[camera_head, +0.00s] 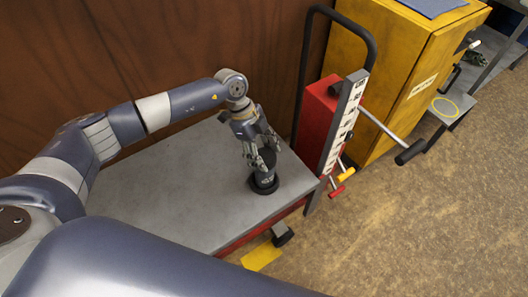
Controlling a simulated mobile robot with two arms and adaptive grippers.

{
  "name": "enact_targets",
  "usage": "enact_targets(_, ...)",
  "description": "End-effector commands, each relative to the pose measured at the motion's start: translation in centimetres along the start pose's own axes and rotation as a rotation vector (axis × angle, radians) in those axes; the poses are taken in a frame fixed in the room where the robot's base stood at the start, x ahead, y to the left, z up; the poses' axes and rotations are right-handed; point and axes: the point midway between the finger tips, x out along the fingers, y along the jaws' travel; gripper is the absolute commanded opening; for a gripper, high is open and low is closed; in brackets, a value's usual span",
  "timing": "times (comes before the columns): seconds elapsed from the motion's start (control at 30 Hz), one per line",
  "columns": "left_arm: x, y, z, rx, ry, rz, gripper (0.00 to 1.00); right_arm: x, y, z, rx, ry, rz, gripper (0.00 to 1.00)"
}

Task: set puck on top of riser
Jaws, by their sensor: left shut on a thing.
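A black round piece (264,184) with a wide base stands upright on the grey deck (160,190), near its right corner; it looks like the riser. My left gripper (262,160) points down directly above it, shut on a dark thing, probably the puck. The fingers hide most of that dark thing. I cannot tell whether it touches the riser or where one ends and the other begins. My right gripper is out of view.
A red lift unit (317,110) with a tall black frame and a scale strip (343,122) stands right of the deck. A yellow cabinet (395,75) is behind it. A brown wall (170,50) borders the deck's far side. The deck's middle is clear.

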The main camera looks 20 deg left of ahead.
Motion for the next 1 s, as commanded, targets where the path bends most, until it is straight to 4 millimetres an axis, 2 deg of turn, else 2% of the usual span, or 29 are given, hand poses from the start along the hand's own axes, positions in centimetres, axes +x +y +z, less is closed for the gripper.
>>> enact_targets(0.07,0.2,0.0,0.1,0.000,0.000,0.000,0.28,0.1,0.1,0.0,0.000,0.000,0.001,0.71)
enact_targets(0.1,0.2,0.0,0.1,0.000,0.000,0.000,0.58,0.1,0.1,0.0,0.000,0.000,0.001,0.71)
enact_targets(0.2,0.2,0.0,0.1,0.000,0.000,0.000,0.75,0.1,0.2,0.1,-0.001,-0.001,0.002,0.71)
enact_targets(0.53,0.1,0.0,0.1,0.000,0.000,0.000,0.75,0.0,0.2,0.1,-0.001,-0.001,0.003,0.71)
enact_targets(0.67,-0.8,-0.1,0.0,-0.001,0.000,-0.002,0.75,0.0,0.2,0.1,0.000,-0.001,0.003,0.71)
enact_targets(0.77,-2.4,-0.1,0.1,-0.001,-0.001,-0.004,0.75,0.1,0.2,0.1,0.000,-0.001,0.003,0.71)
enact_targets(1.0,-7.6,-0.1,0.1,-0.001,-0.001,-0.004,0.75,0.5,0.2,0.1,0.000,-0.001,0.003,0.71)
